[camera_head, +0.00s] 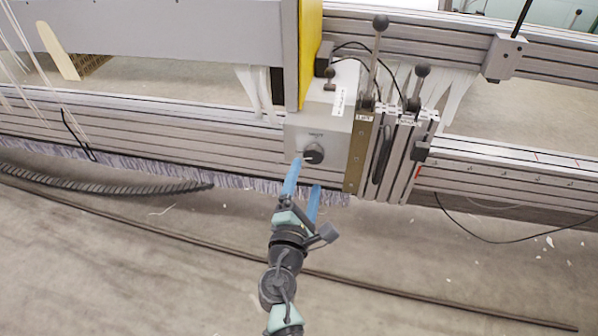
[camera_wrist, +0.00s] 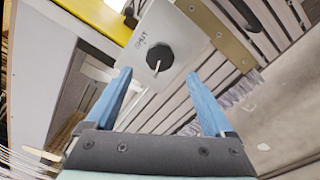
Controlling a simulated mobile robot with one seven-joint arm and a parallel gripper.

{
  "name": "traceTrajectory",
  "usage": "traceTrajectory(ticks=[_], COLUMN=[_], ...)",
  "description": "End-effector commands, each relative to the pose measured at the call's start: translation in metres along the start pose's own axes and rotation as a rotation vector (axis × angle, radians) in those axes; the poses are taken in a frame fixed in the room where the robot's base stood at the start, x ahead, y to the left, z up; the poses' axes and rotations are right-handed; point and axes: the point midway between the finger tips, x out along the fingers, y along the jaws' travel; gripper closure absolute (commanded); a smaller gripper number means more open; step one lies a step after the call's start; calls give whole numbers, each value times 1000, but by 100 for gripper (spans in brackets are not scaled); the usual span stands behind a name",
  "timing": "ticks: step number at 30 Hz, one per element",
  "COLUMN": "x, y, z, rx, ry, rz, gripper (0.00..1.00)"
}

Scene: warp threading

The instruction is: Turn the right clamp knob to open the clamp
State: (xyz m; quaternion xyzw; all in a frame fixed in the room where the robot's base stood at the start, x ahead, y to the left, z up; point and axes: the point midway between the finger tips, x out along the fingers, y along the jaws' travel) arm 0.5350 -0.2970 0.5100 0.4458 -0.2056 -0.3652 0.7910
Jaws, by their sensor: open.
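The clamp knob (camera_head: 313,153) is a round black knob on the front of a light grey box (camera_head: 298,130). In the wrist view the knob (camera_wrist: 160,56) sits ahead of my gripper, between the lines of its two fingers, with a thin pale pointer or bar beside it. My gripper (camera_head: 303,172) has two blue fingers, spread apart and empty. In the head view its fingertips are just below the knob. In the wrist view the gripper (camera_wrist: 157,78) shows a wide gap, and the fingers do not appear to touch the knob.
Black-knobbed levers (camera_head: 380,24) and dark cables stand right of the box, by a brass plate (camera_head: 357,150). A yellow panel (camera_head: 311,45) rises behind it. Aluminium rails (camera_head: 520,180) run across. A black cable chain (camera_head: 100,186) lies left. The floor below is mostly open.

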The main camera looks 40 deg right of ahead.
Motion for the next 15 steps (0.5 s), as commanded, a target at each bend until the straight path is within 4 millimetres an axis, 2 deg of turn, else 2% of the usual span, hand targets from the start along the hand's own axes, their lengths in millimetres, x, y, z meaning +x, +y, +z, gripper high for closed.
traceTrajectory(ticks=[1, 6, 10, 15], x=[-12, -43, -59, -67], y=[2, 2, 1, 0], z=[0, 0, -1, 0], rx=[-2, -1, -1, 0], ry=[5, 5, 3, 1], rz=[-1, 0, 0, 0], gripper=[13, 13, 13, 13])
